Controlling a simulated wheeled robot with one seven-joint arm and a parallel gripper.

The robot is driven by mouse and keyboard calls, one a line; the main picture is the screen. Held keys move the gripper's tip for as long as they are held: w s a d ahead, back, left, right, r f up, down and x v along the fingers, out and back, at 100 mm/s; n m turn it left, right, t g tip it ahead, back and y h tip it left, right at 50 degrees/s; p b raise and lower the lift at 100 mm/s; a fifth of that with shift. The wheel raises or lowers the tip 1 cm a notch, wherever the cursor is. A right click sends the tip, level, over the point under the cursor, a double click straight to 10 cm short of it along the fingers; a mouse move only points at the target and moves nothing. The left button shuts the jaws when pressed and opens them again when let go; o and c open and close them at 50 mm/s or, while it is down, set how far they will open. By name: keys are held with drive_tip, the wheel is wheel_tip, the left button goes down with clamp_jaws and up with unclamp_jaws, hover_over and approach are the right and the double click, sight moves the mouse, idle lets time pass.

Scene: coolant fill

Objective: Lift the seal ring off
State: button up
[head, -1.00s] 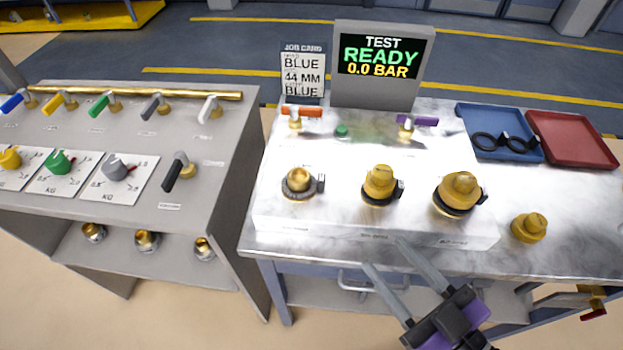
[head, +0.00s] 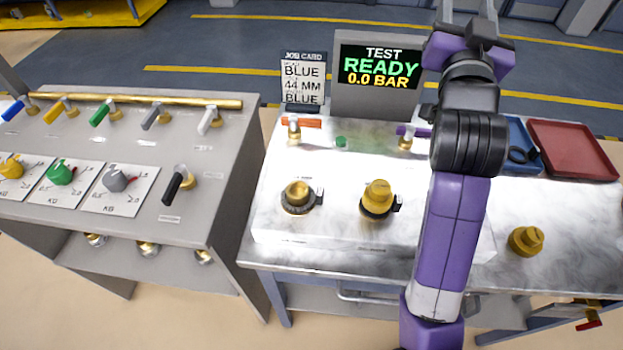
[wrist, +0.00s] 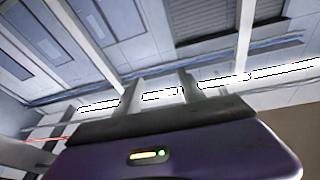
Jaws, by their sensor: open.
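The left brass fitting (head: 297,192) has an open top, with a dark ring (head: 296,210) around its base and a small black tab at its right. The middle fitting carries a yellow cap (head: 378,194) with a dark ring (head: 374,213) below it. The right capped fitting is hidden behind my arm. Part of a black ring (head: 519,155) shows in the blue tray (head: 533,133). My gripper (head: 466,10) is raised at the top of the head view, away from the fittings. In the wrist view its fingers (wrist: 160,92) are apart with nothing between them.
A loose yellow cap (head: 526,240) stands at the right of the bench. A red tray (head: 572,148) lies behind it. The job card (head: 303,78) reads BLUE, 44 MM, BLUE; the display (head: 381,67) reads READY, 0.0 BAR. A grey valve console (head: 130,215) stands left.

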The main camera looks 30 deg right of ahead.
drive_tip(key=s+d+m+g+h, duration=0.1)
drive_tip(key=d+m+g, duration=0.3)
drive_tip(key=d+m, duration=0.1)
drive_tip(key=m+g+y+p, duration=0.2)
drive_tip(key=m+g+y, duration=0.75)
drive_tip(key=y, duration=0.95)
approach(324, 195)
drive_tip(key=s, duration=0.2)
drive_tip(key=shift+w+a+f+m+t+y, duration=0.15)
drive_tip(key=shift+a+f+m+t, duration=0.1)
drive_tip(key=shift+f, duration=0.2)
drive_tip(key=shift+w+a+f+m+t+y, duration=0.15)
drive_tip(key=shift+w+a+f+t, duration=0.1)
drive_tip(key=shift+f, duration=0.2)
drive_tip(key=shift+w+x, duration=0.15)
drive_tip(key=shift+x, duration=1.35)
drive_tip(key=shift+w+x, duration=0.1)
drive_tip(key=shift+x, duration=1.35)
drive_tip(key=shift+d, duration=0.15)
clamp_jaws()
